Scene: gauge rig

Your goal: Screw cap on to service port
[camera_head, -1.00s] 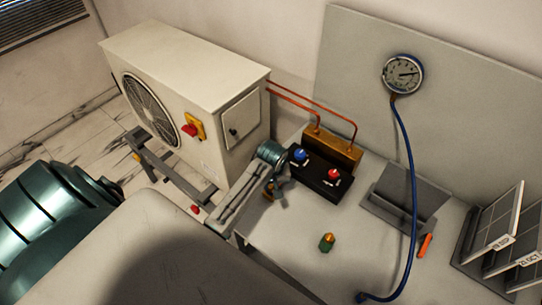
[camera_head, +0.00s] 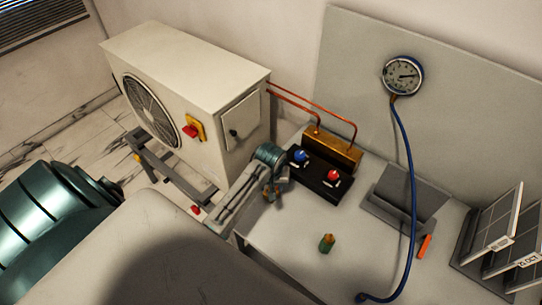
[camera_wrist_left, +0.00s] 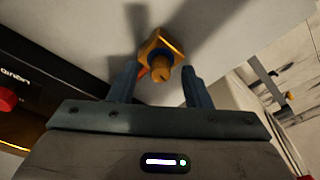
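My left gripper (camera_head: 272,193) is over the near-left edge of the table, in front of the black box. In the left wrist view, its two blue-grey fingers (camera_wrist_left: 160,75) stand apart. A brass fitting (camera_wrist_left: 158,48) with a rounded end shows between and just beyond the tips; I see no clear grip on it. A small green piece (camera_head: 327,243) with a brass-coloured top stands upright on the table, apart from the gripper. I cannot tell for certain which is the cap and which the port. My right gripper is not in view.
The black box (camera_head: 322,180) with blue and red knobs sits before a brass block (camera_head: 337,148) with copper pipes. A gauge (camera_head: 403,75) trails a blue hose (camera_head: 411,190). A grey stand (camera_head: 402,200) and an orange marker (camera_head: 425,246) lie right. The table front is mostly clear.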

